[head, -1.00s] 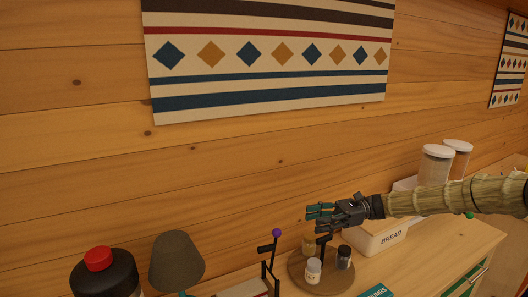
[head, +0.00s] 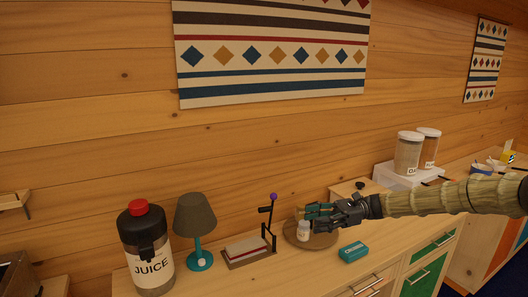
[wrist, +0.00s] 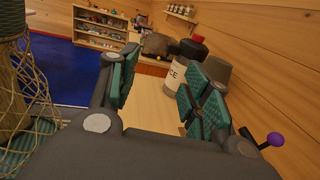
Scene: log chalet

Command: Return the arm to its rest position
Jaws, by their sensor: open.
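My gripper (head: 318,213) is at the end of my straw-coloured sleeved arm, which reaches in from the right in the head view. It is open, and its teal-padded fingers point left. In the wrist view the gap between its fingers (wrist: 155,95) shows nothing held, with the bare wooden top beyond. In the head view the gripper appears over the round wooden tray (head: 290,240) and partly hides it. A small white shaker (head: 303,232) stands on that tray.
A black juice bottle with a red cap (head: 146,255), a grey lamp (head: 196,222) and a stand with a purple knob (head: 262,238) line the counter on the left. A teal box (head: 353,252) lies near the front edge. Lidded canisters (head: 408,155) stand behind my arm.

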